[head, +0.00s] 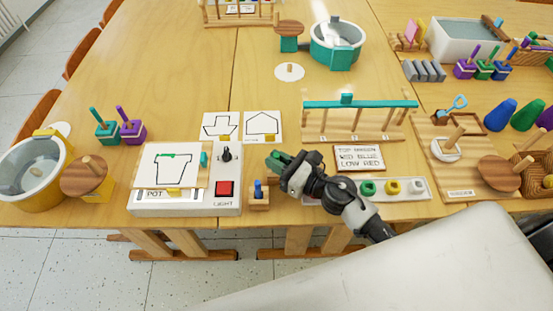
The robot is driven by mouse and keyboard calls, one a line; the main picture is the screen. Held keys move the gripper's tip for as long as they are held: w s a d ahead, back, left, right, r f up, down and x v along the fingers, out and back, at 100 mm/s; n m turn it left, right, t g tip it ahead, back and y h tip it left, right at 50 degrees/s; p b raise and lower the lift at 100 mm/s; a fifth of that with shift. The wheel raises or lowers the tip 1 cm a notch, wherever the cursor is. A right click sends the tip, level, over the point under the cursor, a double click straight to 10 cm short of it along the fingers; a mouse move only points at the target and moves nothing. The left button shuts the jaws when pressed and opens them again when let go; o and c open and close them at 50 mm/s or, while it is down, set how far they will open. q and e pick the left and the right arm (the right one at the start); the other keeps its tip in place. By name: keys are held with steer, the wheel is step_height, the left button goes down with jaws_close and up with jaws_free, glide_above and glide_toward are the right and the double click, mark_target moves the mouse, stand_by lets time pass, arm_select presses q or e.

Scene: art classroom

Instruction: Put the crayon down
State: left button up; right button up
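My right gripper (277,160) reaches in from the lower right and hangs over the front of the table, just right of the light box. Green shows at its fingertips; I cannot tell whether this is a crayon or part of the fingers. A small wooden block (259,201) with a blue crayon-like peg (258,187) upright in it stands below and left of the gripper, apart from it. The pot drawing (171,168) lies on the light box (160,205) and has a short green stroke near its top. My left gripper is not in view.
Two outline cards (262,126) lie behind the light box. A wooden rack with a teal bar (345,104), a lettered sign (359,158) and a white tray of coloured pieces (417,188) stand to the right.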

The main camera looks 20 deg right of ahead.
steer(key=o, duration=0.5)
steer(key=shift+c, duration=0.2)
steer(key=shift+r+p, duration=0.25)
steer(key=shift+p, duration=0.1)
steer(key=b+v, duration=0.1)
steer(key=v, duration=0.2)
steer(key=b+v, duration=0.1)
steer(key=v, duration=0.3)
steer(key=b+v, duration=0.2)
steer(key=v, duration=0.1)
steer(key=shift+s+d+f, duration=0.15)
steer(key=shift+s+f, duration=0.1)
steer(key=shift+s+d+r, duration=0.2)
steer(key=shift+s+d, duration=0.3)
steer(key=shift+s, duration=0.05)
